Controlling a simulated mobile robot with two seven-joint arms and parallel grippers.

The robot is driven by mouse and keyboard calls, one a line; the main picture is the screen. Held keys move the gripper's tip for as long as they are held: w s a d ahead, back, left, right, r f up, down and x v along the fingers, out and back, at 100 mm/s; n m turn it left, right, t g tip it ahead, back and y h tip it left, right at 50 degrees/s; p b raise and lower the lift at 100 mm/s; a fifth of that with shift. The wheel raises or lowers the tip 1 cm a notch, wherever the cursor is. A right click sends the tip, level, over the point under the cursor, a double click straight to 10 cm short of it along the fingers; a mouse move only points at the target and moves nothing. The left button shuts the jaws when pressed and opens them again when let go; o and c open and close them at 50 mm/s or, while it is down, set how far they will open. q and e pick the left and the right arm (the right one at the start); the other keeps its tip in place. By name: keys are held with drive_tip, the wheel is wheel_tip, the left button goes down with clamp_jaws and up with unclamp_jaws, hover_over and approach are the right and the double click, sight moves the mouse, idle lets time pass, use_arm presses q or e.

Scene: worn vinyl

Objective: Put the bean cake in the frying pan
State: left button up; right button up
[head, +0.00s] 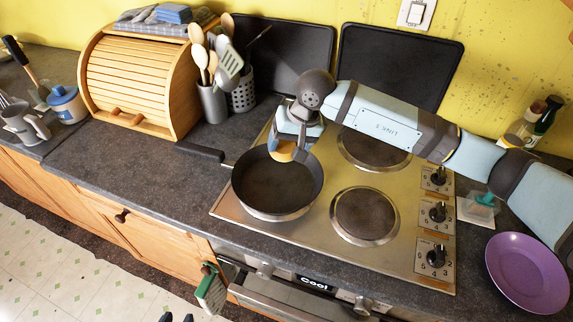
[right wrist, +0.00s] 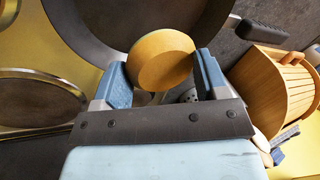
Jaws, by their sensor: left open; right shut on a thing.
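The bean cake (head: 280,154) is a round tan disc over the far rim of the frying pan. It shows large in the right wrist view (right wrist: 161,60). My right gripper (head: 287,146) is shut on it, with a blue-grey finger on each side. The dark frying pan (head: 276,190) sits on the hob's left part, its handle pointing to the left; its wall also shows in the right wrist view (right wrist: 75,38). The cake is held above the pan; the exact height is hard to tell.
A wooden bread box (head: 140,80), a utensil holder (head: 212,103) and a perforated holder (head: 243,95) stand behind and left of the pan. A purple plate (head: 527,272) lies at right. The front burner (head: 365,215) is bare. The counter left of the pan is mostly clear.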

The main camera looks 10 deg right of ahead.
sight(283, 176)
wheel_tip(283, 176, down, 8)
drive_tip(key=shift+f+p, duration=0.1)
drive_tip(key=shift+p, duration=0.4)
drive_tip(key=shift+f, duration=0.1)
